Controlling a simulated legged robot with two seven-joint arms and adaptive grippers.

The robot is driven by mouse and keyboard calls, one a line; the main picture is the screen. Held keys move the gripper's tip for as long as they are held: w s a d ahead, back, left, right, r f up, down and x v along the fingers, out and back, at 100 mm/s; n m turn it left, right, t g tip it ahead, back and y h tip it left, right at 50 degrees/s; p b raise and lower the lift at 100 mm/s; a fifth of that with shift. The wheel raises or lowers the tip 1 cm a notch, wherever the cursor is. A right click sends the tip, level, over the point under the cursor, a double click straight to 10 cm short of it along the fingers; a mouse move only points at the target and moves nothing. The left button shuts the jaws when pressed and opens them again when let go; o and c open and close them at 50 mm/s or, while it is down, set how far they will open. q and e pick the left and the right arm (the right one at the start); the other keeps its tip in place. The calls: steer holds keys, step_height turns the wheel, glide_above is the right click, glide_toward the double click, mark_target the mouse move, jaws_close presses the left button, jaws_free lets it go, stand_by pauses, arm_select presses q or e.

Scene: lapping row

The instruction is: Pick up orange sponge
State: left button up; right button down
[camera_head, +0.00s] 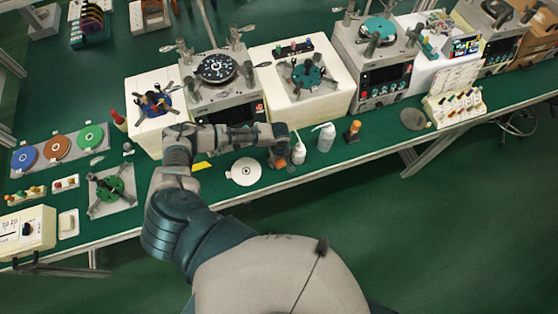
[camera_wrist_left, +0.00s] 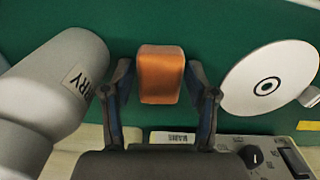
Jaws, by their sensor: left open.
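The orange sponge (camera_wrist_left: 160,78) is a small block with rounded edges on the green bench top, in the middle of the left wrist view. The fingers of my left gripper (camera_wrist_left: 160,92) are open, one on each side of it, with a narrow gap showing at each side. In the head view my left gripper (camera_head: 279,158) reaches down at the bench in front of the machines. Only a little orange of the sponge shows there, mostly hidden by the gripper. My right gripper is not in view.
A white squeeze bottle (camera_head: 298,148) stands close beside the gripper; a grey labelled bottle (camera_wrist_left: 50,85) shows in the wrist view. A white disc (camera_head: 244,171) lies to the left. Another white bottle (camera_head: 325,137) and an orange-and-black item (camera_head: 352,131) stand to the right. Lapping machines (camera_head: 222,88) line the back.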

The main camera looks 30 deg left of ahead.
arm_select(q)
steer(key=c, duration=0.6)
steer(key=shift+r, duration=0.15)
steer(key=shift+r, duration=0.6)
step_height(320, 180, up, 2)
steer(key=shift+r, duration=0.2)
steer(key=s+d+r, duration=0.1)
steer(key=s+d, duration=0.6)
steer(key=s, duration=0.7)
steer(key=shift+d+r, duration=0.15)
steer(key=shift+d, duration=0.05)
steer(key=shift+s, duration=0.1)
